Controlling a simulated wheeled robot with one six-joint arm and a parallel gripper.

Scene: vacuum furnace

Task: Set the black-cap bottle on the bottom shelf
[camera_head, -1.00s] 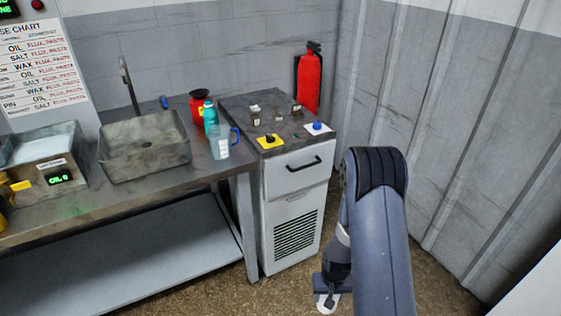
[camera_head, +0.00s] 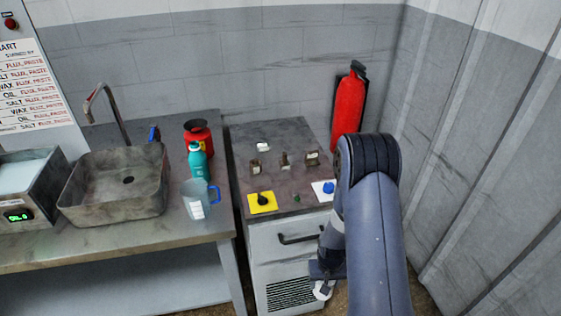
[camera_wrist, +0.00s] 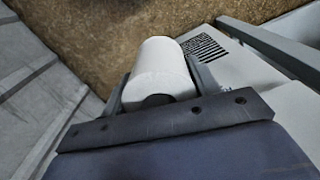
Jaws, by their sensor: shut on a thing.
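My gripper (camera_wrist: 158,84) is shut on a white cylindrical bottle (camera_wrist: 160,62) in the wrist view, with a finger on each side. A dark round part, perhaps its black cap, shows at the bottle's near end. In the head view, a bit of the white bottle (camera_head: 322,291) shows below my arm, low in front of the cabinet. The bottom shelf (camera_head: 130,290) under the steel bench is at the lower left, apart from the bottle. Its visible part looks bare, and its front is cut off by the picture edge.
The grey cabinet (camera_head: 273,266) with a drawer handle stands between the bench and my arm. The bench leg (camera_head: 231,276) stands at the shelf's right end. A jug (camera_head: 195,203), teal bottle (camera_head: 197,162) and sink (camera_head: 115,188) are on the bench top. A corrugated wall (camera_head: 470,170) is at the right.

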